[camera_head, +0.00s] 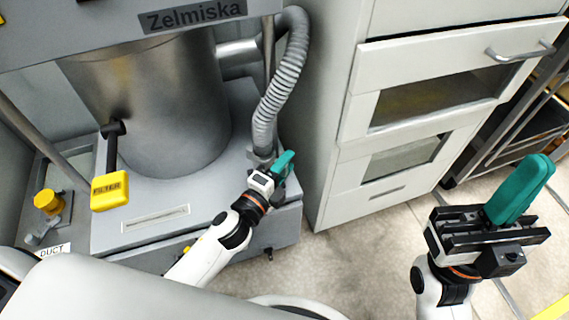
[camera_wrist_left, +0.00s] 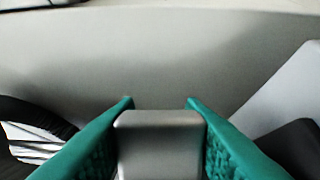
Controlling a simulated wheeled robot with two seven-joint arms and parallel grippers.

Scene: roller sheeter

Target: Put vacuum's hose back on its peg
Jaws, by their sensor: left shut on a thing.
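The vacuum's grey ribbed hose (camera_head: 286,75) bends over from a metal pipe stub at the drum's upper right and hangs down beside the machine. Its lower end reaches my left gripper (camera_head: 281,166). In the left wrist view the teal fingers (camera_wrist_left: 160,103) of that gripper are shut on a smooth grey metal piece (camera_wrist_left: 160,145), which looks like the hose's end fitting. I cannot make out the peg for certain. My right gripper (camera_head: 518,190) is raised at the right, away from the hose; its finger gap is not clear from this angle.
The metal drum (camera_head: 165,100) stands on a grey base (camera_head: 210,180) under the Zelmiska panel (camera_head: 192,14). A yellow FILTER handle (camera_head: 110,190) and a yellow knob (camera_head: 47,201) are at the left. A white cabinet (camera_head: 330,190) stands close right of the hose. Floor (camera_head: 375,250) is clear before it.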

